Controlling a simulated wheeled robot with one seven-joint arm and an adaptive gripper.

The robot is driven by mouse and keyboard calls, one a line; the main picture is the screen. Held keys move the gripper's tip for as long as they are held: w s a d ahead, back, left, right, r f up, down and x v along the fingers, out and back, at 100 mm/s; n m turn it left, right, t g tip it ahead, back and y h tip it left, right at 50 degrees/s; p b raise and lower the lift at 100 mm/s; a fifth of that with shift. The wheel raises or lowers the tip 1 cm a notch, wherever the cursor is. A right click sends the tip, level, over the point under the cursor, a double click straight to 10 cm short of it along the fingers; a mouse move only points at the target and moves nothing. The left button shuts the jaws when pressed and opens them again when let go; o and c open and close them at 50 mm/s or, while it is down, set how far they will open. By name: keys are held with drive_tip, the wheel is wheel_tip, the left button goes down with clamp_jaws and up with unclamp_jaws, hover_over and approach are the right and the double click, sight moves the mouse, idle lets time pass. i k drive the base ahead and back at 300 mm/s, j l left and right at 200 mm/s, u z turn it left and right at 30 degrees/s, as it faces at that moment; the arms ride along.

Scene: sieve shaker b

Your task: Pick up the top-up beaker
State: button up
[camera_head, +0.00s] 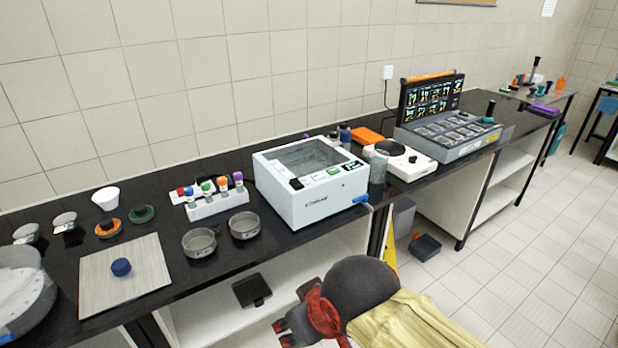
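A clear, glass-like beaker (377,168) stands upright on the black bench. It is between the white boxy machine and the white balance, near the bench's front edge; I take it for the top-up beaker. My gripper (290,312), dark with red parts, is low at the bottom of the view, in front of the bench and well below the beaker. It is apart from the beaker, and I see nothing held in it. Its fingers are partly hidden by its own body, so their opening is unclear.
The white machine (308,184) stands left of the beaker, with a blue part at its lower right front. The white balance (402,160) is close on the right. An orange box (366,135) and small bottles stand behind. Sieves (199,242) and a tube rack (217,203) are further left.

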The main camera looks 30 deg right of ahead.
sight(377, 160)
drive_tip(key=z, duration=1.35)
